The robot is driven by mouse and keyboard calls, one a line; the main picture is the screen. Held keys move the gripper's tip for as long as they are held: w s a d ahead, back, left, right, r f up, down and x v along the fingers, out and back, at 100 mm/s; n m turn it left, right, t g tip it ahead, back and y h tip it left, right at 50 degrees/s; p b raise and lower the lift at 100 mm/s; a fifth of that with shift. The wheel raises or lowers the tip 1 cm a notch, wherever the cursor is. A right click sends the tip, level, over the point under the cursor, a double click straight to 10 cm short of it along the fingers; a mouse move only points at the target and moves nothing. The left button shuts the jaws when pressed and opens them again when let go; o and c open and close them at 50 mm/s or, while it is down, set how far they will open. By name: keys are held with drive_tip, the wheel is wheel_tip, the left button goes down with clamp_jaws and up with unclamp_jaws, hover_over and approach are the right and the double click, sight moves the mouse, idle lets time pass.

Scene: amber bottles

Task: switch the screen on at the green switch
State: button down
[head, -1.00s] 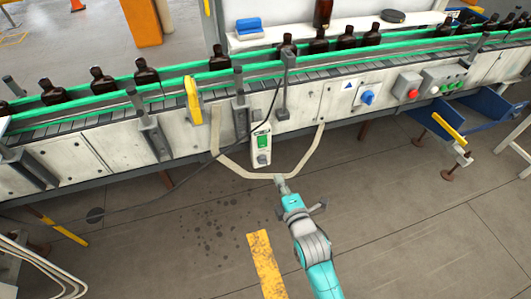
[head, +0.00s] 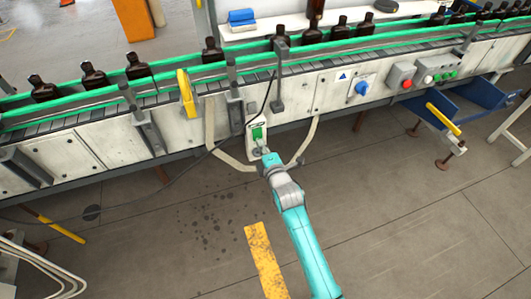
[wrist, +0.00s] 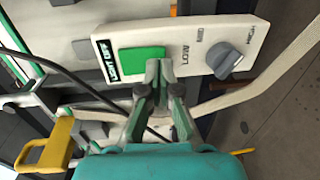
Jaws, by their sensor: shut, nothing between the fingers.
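The green switch (head: 257,133) is a flat green rectangle on a pale control box (head: 252,151) at the front of the conveyor. In the wrist view the green switch (wrist: 142,60) lies left of a grey rotary knob (wrist: 228,58) on the same box. My gripper (head: 263,152) is shut and empty. In the wrist view its fingertips (wrist: 160,68) overlap the switch's lower right edge and hide part of it. I cannot tell whether they touch it. No screen that I can identify shows.
The conveyor (head: 90,158) carries amber bottles behind green rails. A pale strap (head: 228,157) loops around the box, and a dark cable runs beside it. A yellow handle (head: 186,92) is to the left, a red button (head: 407,84) to the right. The floor in front is mostly clear.

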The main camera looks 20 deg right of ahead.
drive_tip(key=shift+w, duration=0.4)
drive_tip(key=shift+w+f, duration=0.15)
drive_tip(key=shift+w, duration=0.15)
